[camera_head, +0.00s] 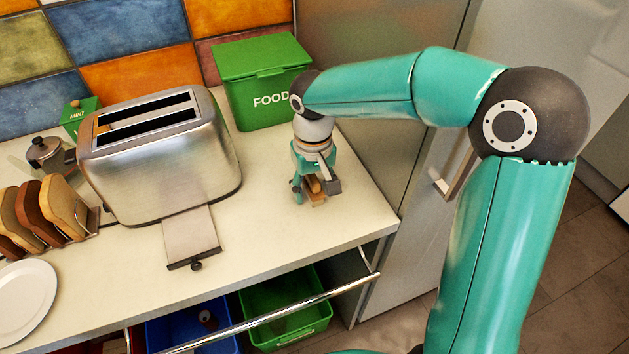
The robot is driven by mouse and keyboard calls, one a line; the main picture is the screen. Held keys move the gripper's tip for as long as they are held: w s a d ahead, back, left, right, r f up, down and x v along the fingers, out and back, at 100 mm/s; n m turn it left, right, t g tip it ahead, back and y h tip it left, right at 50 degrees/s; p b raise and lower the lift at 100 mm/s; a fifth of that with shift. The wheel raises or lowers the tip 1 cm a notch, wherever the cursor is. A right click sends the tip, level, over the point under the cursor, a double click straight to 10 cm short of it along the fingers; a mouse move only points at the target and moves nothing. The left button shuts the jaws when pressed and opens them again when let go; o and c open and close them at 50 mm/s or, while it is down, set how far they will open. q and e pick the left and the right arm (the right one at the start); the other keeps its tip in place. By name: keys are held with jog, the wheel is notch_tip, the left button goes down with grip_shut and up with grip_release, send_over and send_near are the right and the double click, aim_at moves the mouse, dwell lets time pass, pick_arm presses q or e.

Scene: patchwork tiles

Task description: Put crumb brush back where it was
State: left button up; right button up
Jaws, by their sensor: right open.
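A small wooden-coloured piece that looks like the crumb brush (318,198) is on the counter at the right, under my right gripper. My right gripper (315,190) points down over it, open, with its fingers around or beside the piece; I cannot tell whether they touch it. The gripper hides much of the piece. My left gripper is not in view.
A steel toaster (160,160) stands at the left with its crumb tray (190,238) pulled out. A green FOOD bin (262,85) stands behind the gripper. A toast rack (45,215) and plate (25,300) are left. The counter between tray and gripper is clear.

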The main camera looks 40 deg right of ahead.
aim_at(314, 177)
notch_tip(314, 177, up, 12)
jog(key=shift+r+p, duration=0.1)
jog(key=shift+p, duration=0.35)
dwell(0.5)
